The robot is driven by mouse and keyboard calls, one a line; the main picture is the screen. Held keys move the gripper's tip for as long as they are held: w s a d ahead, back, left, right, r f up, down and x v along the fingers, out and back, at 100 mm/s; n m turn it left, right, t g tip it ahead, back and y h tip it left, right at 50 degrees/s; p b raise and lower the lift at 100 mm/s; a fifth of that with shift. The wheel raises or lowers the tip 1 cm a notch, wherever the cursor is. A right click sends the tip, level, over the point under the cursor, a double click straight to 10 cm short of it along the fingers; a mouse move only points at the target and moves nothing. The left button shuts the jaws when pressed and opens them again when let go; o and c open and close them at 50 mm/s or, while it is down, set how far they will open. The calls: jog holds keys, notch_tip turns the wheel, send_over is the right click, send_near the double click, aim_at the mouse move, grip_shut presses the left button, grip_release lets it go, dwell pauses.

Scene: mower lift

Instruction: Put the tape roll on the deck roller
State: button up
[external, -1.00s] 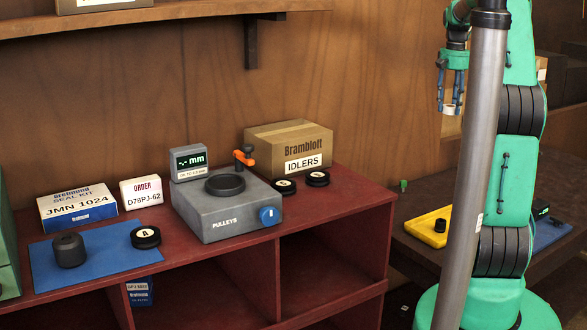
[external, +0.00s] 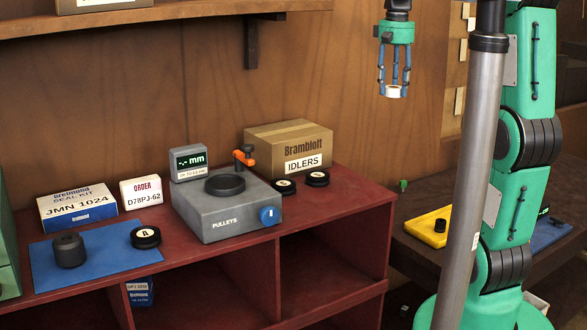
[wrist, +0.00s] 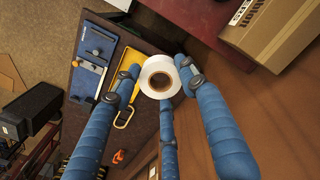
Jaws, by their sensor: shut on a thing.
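My gripper (external: 394,86) is raised in the air at the upper right of the external view, left of the grey pole. Its blue fingers are shut on a white tape roll (external: 394,93), held well above the red shelf unit. In the wrist view the tape roll (wrist: 160,64) shows as a white ring with an open centre between the fingertips. A dark grey upright cylinder (external: 69,250), which looks like the deck roller, stands on a blue mat (external: 105,270) at the left of the shelf top.
A black "A" disc (external: 146,238) lies on the mat's right edge. A grey pulley gauge (external: 215,222) with a small display stands mid-shelf. The IDLERS box (external: 290,148) and two black discs are behind it to the right. A yellow tray (external: 428,228) sits on the right-hand table.

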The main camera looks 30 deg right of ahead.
jog(key=a+r+n+b, duration=0.1)
jog(key=a+r+n, duration=0.35)
jog(key=a, duration=0.75)
jog(key=a+r+n+b, duration=0.1)
jog(key=a+r+n, duration=0.3)
jog(key=a, duration=0.7)
jog(key=s+a+f+n, duration=0.2)
jog(key=a+n, duration=0.5)
jog(key=a, duration=1.9)
jog(key=a+f+n+p, duration=0.1)
jog(key=a+f+p, duration=0.45)
jog(key=a, duration=0.35)
jog(key=a+f+n+p, duration=0.1)
jog(key=a+f+p, duration=0.4)
jog(key=a, duration=0.4)
jog(key=s+a+f+n+p, duration=0.1)
jog(key=s+a+f+p, duration=0.6)
jog(key=a+f+p, duration=0.2)
jog(key=a+p, duration=0.2)
jog(key=a, duration=0.1)
jog(key=shift+s+f+p, duration=0.3)
jog(key=shift+s+p, duration=0.1)
jog(key=p, duration=0.3)
send_over(66, 238)
jog(key=shift+f, duration=0.75)
